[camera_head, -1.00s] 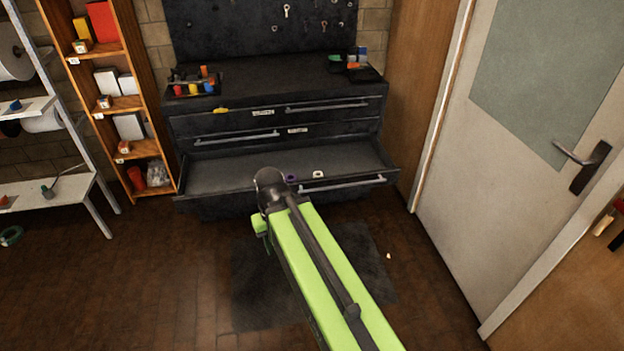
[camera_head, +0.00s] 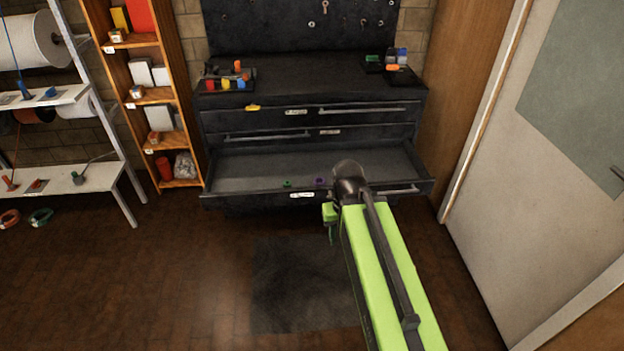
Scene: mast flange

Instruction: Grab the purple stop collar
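A small purple collar (camera_head: 320,182) lies inside the open bottom drawer (camera_head: 240,168) of the dark cabinet, near the drawer's front edge. A small green piece (camera_head: 287,184) lies to its left in the same drawer. My lime-green arm reaches forward from the lower right, and its dark end is just right of the purple collar in the picture. My gripper's fingers are hidden behind the end of the arm, so their opening does not show. I cannot tell how high the arm's end is above the drawer.
The cabinet top (camera_head: 310,82) carries a tray of coloured parts (camera_head: 228,82) and another small group (camera_head: 388,65). An orange shelf (camera_head: 152,95) and a white rack (camera_head: 75,185) stand left. A door (camera_head: 530,140) stands right. A dark mat (camera_head: 300,285) lies on open floor.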

